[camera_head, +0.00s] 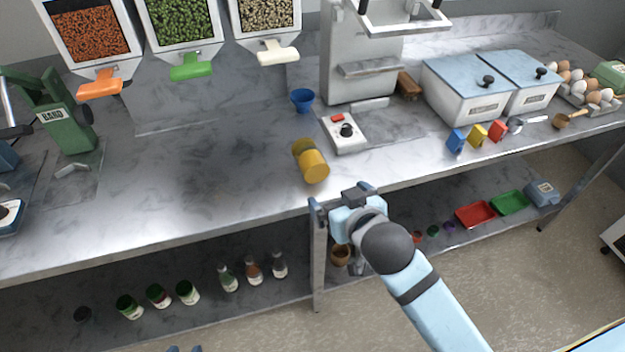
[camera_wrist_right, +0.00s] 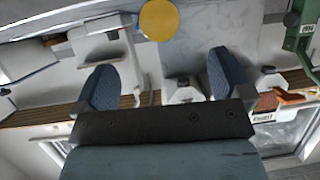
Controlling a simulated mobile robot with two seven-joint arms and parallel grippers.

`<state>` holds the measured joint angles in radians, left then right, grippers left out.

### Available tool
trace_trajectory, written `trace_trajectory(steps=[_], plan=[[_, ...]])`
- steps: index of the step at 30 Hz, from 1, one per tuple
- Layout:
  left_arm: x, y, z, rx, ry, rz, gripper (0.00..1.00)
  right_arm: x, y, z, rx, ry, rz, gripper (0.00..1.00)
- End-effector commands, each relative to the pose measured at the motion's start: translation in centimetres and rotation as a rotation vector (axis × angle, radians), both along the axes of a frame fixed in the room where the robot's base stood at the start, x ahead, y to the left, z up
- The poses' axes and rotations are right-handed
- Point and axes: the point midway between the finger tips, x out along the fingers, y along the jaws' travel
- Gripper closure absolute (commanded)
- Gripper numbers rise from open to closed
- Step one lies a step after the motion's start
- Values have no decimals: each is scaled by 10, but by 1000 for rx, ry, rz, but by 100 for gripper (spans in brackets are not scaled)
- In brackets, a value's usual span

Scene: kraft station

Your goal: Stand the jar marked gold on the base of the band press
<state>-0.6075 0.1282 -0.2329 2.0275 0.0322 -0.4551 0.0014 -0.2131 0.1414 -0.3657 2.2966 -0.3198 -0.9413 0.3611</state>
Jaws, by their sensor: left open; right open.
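The jar (camera_head: 311,163) is golden yellow at its near end and appears to lie on its side near the counter's front edge. Any marking on it is unreadable. In the right wrist view its round end (camera_wrist_right: 159,19) shows beyond the fingers. The green band press (camera_head: 62,120), labelled BAND, stands at the far left, with a grey base (camera_head: 84,186) in front. My right gripper (camera_head: 340,196) is open and empty at the counter's front edge, just in front of the jar and apart from it.
A blue cup (camera_head: 302,100) and a white device with a knob (camera_head: 345,131) stand behind and right of the jar. Hoppers (camera_head: 181,25) hang at the back left. The counter between jar and press is clear. Several bottles and jars stand on the lower shelf (camera_head: 210,312).

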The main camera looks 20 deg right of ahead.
Motion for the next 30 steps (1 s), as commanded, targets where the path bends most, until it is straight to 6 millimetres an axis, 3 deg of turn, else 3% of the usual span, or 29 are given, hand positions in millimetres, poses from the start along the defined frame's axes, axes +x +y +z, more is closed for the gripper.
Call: trace_trajectory(steps=[5,15,23,30], plan=[[3,-3,-1,-13,-9,5,57,13,-1,7,6,-18,-29,3],[3,-5,-3,-19,-4,9,57,71,2,-17,5,-17,-27,3],[2,-3,-5,-15,-2,7,57,89,4,-24,6,-17,-27,3],[2,-1,-7,-7,-1,1,57,122,8,-37,5,-17,-27,3]])
